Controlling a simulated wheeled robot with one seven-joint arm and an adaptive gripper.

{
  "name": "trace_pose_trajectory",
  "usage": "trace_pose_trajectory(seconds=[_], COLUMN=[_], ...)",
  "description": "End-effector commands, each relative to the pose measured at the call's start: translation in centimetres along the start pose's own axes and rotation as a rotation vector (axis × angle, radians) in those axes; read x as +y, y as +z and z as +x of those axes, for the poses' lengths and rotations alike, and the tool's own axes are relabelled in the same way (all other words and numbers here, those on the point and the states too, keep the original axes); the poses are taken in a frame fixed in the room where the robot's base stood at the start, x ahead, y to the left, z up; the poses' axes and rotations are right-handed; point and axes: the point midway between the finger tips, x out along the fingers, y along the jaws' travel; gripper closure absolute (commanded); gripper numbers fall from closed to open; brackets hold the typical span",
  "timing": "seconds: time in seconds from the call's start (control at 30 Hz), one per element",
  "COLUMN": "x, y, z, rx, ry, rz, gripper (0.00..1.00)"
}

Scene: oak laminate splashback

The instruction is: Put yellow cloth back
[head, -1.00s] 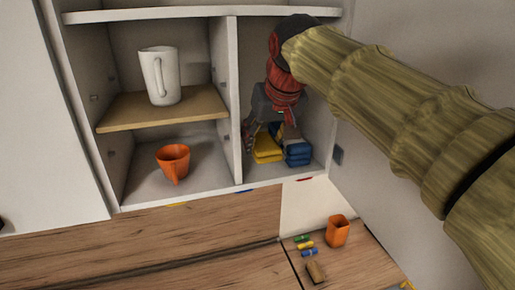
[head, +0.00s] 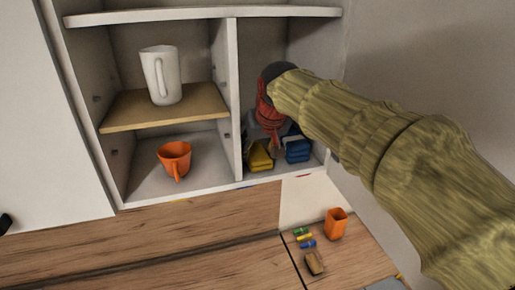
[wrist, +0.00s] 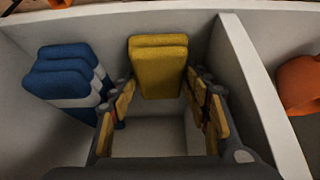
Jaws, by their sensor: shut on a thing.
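The folded yellow cloth (head: 260,158) is in the lower right compartment of the wall cabinet (head: 233,100), near its front edge and beside the divider. In the wrist view the yellow cloth (wrist: 158,67) sits between the two finger pads. My gripper (wrist: 161,92) is shut on it; in the head view the gripper (head: 268,143) reaches into the compartment from above, its fingers partly hidden. I cannot tell whether the cloth touches the compartment floor.
A folded blue cloth (head: 298,151) lies just right of the yellow one. An orange container (head: 335,224) and small coloured items (head: 304,238) are on the counter below.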

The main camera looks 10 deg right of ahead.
Motion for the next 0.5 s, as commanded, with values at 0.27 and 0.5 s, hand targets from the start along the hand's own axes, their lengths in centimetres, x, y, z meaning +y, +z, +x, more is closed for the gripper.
trace_pose_trajectory(seconds=[0.27, 0.5], x=[0.01, 0.00], y=[0.04, 0.10], z=[0.12, 0.20], rx=[0.001, 0.000], ry=[0.000, 0.000], rz=[0.000, 0.000], gripper=[0.72, 0.45])
